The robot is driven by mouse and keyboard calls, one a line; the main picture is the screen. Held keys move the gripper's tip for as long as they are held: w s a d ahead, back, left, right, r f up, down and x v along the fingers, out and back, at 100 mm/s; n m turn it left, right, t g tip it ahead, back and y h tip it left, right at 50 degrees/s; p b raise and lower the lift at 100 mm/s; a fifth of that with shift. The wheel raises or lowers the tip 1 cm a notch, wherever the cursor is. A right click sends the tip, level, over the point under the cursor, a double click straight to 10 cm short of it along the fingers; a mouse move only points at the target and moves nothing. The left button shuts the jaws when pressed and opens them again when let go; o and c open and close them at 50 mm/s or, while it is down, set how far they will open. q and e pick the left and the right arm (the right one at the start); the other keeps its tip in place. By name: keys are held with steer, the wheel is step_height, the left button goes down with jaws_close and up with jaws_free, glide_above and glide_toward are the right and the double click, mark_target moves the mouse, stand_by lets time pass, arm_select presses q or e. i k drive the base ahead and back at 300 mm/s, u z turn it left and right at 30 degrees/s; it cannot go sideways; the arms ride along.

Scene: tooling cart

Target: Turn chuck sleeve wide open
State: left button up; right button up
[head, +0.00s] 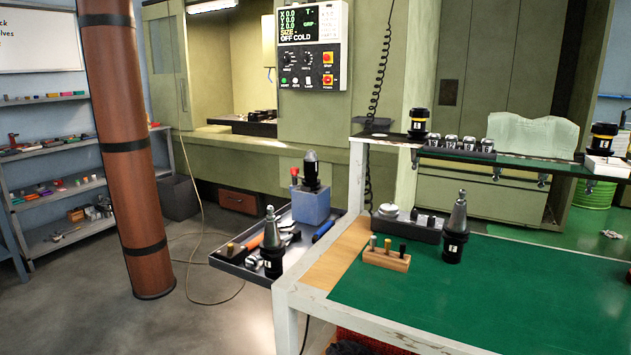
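A black chuck-like piece (311,168) stands upright in a blue block (311,206) on the dark side tray. I cannot tell how far its sleeve is turned or whether its jaws are open. A black tool holder with a grey cone (272,243) stands upright at the tray's front. A similar holder (456,232) stands on the green mat of the bench. Neither of my grippers is in view, and nothing visible is touching these pieces.
The tray (238,265) also carries a red-topped item and hand tools. The bench's green mat (500,295) is mostly clear, with a wooden block of small pieces (386,259) at left. A raised shelf (540,165) crosses the back. A brown column (133,160) stands at left.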

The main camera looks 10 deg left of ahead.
mark_target(310, 164)
steer(key=u, duration=1.85)
steer(key=i, duration=2.65)
steer(key=z, duration=1)
steer(key=i, duration=2.2)
steer(key=z, duration=2.2)
